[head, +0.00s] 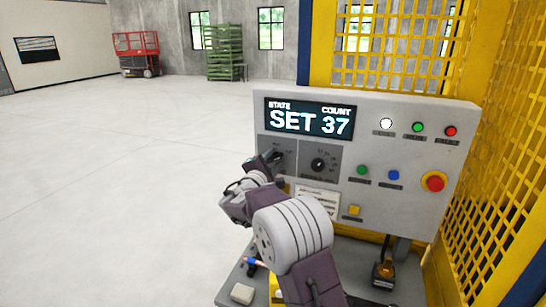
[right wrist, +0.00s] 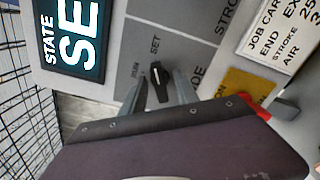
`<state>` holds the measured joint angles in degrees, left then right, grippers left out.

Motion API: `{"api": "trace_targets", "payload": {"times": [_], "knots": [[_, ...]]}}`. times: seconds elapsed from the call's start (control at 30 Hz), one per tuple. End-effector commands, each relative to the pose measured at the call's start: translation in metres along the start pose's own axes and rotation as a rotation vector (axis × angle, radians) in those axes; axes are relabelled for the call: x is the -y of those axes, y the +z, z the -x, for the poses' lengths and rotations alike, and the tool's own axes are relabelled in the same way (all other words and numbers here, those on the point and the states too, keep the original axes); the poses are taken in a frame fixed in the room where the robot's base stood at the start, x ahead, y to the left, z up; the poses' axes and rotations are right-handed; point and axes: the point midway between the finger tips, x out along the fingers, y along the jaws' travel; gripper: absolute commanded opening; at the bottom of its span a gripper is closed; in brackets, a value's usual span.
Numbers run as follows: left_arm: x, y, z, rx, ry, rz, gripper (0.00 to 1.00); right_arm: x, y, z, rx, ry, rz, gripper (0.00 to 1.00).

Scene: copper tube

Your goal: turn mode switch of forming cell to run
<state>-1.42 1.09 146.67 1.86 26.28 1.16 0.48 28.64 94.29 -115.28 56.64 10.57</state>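The mode switch is a small black knob (right wrist: 158,84) on a grey plate of the forming cell's panel (head: 400,200). In the right wrist view its white mark points toward the SET label, with the RUN label to the left of it. The display (head: 309,118) reads SET 37. My right gripper (head: 270,160) is at the switch plate; its fingers (right wrist: 158,92) stand apart on either side of the knob, with gaps showing. In the head view the gripper and wrist partly hide the switch. My left gripper is not in view.
A stroke dial (head: 318,164) sits just right of the switch plate. Further right are coloured buttons and a red emergency stop (head: 433,182). Yellow mesh guarding (head: 500,170) stands behind and to the right. The floor at left is clear.

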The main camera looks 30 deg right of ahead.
Motion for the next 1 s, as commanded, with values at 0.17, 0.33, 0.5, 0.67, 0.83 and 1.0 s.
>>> {"api": "trace_targets", "payload": {"times": [0.17, 0.33, 0.5, 0.67, 0.83, 1.0], "knots": [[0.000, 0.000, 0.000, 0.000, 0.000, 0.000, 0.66, 0.000, -0.001, -0.002, 0.000, 0.000, -0.001, 0.36], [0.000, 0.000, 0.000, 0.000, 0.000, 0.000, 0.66, 0.000, 0.000, -0.001, 0.000, 0.000, -0.001, 0.09], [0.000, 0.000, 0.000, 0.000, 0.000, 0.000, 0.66, 0.000, 0.000, -0.001, -0.001, 0.000, -0.001, 0.00], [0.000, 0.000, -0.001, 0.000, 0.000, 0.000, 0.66, 0.001, -0.001, -0.001, 0.000, 0.000, 0.013, 0.00], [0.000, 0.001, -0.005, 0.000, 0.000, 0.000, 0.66, 0.001, -0.001, -0.001, -0.001, 0.000, 0.072, 0.00], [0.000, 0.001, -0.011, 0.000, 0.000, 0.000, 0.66, 0.002, -0.001, -0.001, -0.001, 0.000, 0.190, 0.00]]}}
